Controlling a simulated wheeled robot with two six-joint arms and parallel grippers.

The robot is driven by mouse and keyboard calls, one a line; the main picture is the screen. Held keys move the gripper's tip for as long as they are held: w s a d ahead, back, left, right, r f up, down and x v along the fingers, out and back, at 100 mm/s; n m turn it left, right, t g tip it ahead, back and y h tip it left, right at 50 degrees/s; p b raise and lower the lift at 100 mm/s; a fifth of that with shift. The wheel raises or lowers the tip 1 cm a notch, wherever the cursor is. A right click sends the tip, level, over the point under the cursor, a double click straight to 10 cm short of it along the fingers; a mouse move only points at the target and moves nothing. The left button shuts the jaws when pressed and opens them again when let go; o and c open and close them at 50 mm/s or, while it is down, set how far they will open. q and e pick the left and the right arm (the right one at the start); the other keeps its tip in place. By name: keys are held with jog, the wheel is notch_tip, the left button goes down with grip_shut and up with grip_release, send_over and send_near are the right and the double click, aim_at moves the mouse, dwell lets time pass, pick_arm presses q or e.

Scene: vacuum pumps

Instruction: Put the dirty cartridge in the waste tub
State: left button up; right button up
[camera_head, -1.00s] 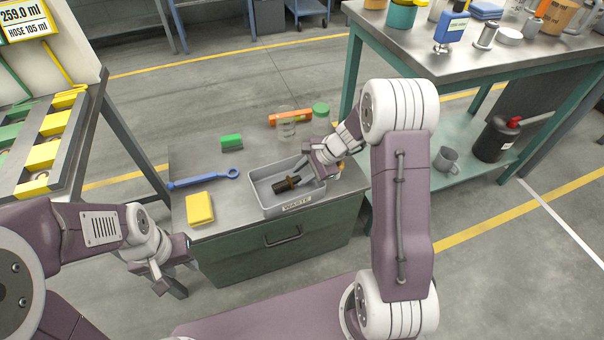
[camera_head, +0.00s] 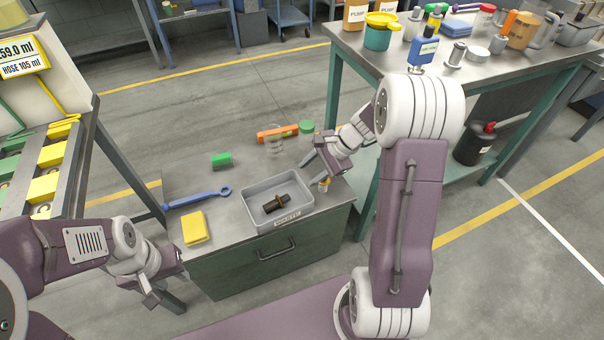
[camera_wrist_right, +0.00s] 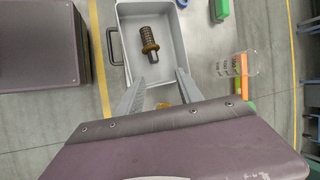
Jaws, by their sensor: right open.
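The dirty cartridge (camera_head: 276,204), dark with a brown collar, lies inside the grey waste tub (camera_head: 309,207) on the green cabinet. The right wrist view also shows the cartridge (camera_wrist_right: 150,42) lying on the floor of the tub (camera_wrist_right: 177,57). My right gripper (camera_head: 314,172) is open and empty, just outside the tub's right side in the head view. In the right wrist view its two fingers (camera_wrist_right: 155,88) are spread apart, with the cartridge beyond them. My left gripper (camera_head: 150,294) hangs low at the left, beside the cabinet; its jaw state is unclear.
On the cabinet top (camera_head: 215,180) lie a yellow sponge (camera_head: 195,228), a blue wrench (camera_head: 199,198), a green block (camera_head: 222,160) and an orange level (camera_head: 277,132). A clear beaker (camera_head: 274,147) stands behind the tub. A crowded bench (camera_head: 400,55) is at the back right.

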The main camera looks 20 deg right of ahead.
jog(key=s+a+n+g+h, duration=0.1)
jog(key=s+a+n+h, duration=0.1)
jog(key=s+n, duration=0.5)
jog(key=s+a+f+n+g+h, duration=0.1)
jog(key=s+a+n+h, duration=0.1)
jog(key=s+n, duration=0.6)
jog(key=shift+s+a+f+h, duration=0.15)
jog(key=shift+s+a+h, duration=0.2)
jog(key=shift+s, duration=0.4)
